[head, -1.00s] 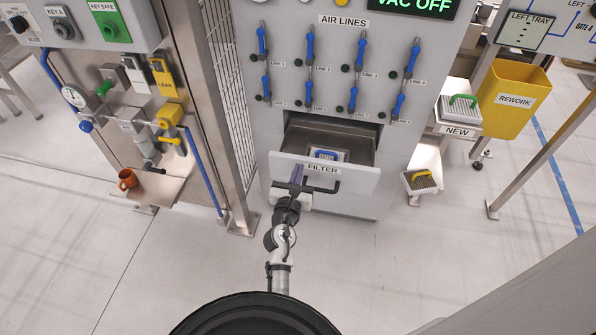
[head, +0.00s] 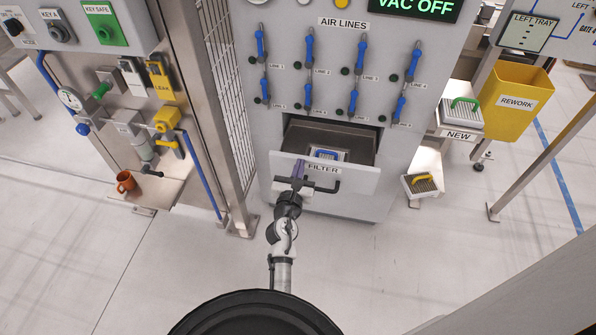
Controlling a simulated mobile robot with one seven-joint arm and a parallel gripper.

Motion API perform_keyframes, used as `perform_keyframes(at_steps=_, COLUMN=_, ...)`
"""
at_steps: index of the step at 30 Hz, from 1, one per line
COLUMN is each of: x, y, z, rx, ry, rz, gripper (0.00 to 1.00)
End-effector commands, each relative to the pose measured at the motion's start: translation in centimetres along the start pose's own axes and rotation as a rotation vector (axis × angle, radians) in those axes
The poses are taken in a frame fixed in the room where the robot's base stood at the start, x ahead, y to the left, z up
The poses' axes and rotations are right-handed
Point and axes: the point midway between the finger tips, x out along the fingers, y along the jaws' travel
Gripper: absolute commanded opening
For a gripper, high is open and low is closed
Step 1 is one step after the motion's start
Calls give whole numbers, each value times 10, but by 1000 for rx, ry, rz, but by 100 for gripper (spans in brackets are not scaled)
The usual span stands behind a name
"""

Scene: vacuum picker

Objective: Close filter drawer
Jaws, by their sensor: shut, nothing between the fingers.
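The filter drawer (head: 352,182) is pulled out at the bottom of the grey cabinet, with its front labelled FILTER and a dark bar handle (head: 326,187). A filter with a blue handle (head: 327,154) lies inside it. My gripper (head: 298,172) is shut and empty at the left part of the drawer front, by the left end of the handle. It overlaps the front in the picture; I cannot tell whether it touches. My gripper hides the handle's left end.
A yellow REWORK bin (head: 515,100) and a green-handled filter (head: 462,112) on the NEW shelf stand at right. A yellow-handled filter (head: 422,185) sits lower. The floor in front is clear.

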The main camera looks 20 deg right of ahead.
Motion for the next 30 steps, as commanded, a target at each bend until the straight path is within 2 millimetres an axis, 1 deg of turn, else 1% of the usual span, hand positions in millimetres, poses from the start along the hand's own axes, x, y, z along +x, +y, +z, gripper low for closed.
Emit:
perform_keyframes(at_steps=2, x=16, y=1, z=3, rx=-2, ry=-3, rz=1, gripper=0)
perform_keyframes(at_steps=12, x=91, y=0, z=1, rx=0, ry=-2, rz=0, gripper=0)
perform_keyframes(at_steps=18, x=125, y=0, z=0, rx=-1, ry=-1, rz=1, gripper=0)
perform_keyframes(at_steps=21, x=136, y=0, z=0, rx=0, ry=-1, rz=0, gripper=0)
perform_keyframes(at_steps=24, x=144, y=0, z=0, rx=0, ry=0, rz=0, gripper=0)
perform_keyframes(at_steps=30, x=149, y=0, z=0, rx=0, ry=0, rz=0, gripper=0)
